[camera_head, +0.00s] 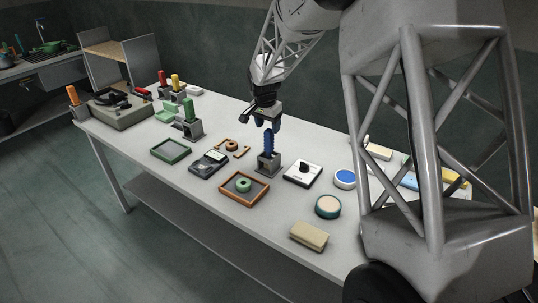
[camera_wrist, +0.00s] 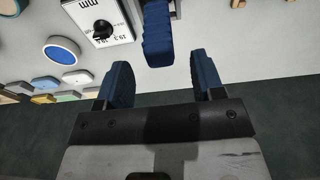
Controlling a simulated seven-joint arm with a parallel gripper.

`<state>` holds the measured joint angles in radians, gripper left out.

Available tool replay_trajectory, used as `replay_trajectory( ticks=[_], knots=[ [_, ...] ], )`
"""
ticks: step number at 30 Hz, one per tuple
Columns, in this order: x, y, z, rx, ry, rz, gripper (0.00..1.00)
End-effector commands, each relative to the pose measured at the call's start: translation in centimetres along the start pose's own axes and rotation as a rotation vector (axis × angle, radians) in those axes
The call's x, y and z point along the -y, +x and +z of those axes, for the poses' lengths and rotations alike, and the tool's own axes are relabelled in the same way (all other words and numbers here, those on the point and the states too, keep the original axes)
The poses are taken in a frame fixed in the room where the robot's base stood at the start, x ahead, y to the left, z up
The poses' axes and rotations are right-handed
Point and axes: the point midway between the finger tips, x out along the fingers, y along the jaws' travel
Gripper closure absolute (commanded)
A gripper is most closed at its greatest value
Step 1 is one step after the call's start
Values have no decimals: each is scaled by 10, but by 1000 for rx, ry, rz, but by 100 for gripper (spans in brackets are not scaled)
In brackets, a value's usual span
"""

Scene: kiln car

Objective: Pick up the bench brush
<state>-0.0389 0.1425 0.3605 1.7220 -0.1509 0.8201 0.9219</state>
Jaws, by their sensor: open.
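A blue upright handle (camera_head: 269,143) stands in a grey block holder (camera_head: 269,164) near the middle of the table. Its lower part is hidden in the holder, so I cannot tell for sure that it is the bench brush. My gripper (camera_head: 267,122) is directly above it, pointing down, open and empty. In the wrist view the blue handle (camera_wrist: 158,42) lies just ahead of and between my two blue fingers, with space on both sides. A tan block (camera_head: 310,236) lies at the table's front edge.
A white dial box (camera_head: 303,172) stands just right of the holder. An orange-rimmed tray (camera_head: 243,187) with a green ring is in front of it. A grey meter (camera_head: 209,163) and a green tray (camera_head: 171,150) lie left. More handles in holders stand further left.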

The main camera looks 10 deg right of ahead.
Motion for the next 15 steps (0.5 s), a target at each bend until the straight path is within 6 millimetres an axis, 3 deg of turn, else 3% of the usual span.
replay_trajectory(
  ticks=[15],
  knots=[
    [0, 11, 0, 1, 0, 1, 38]
  ],
)
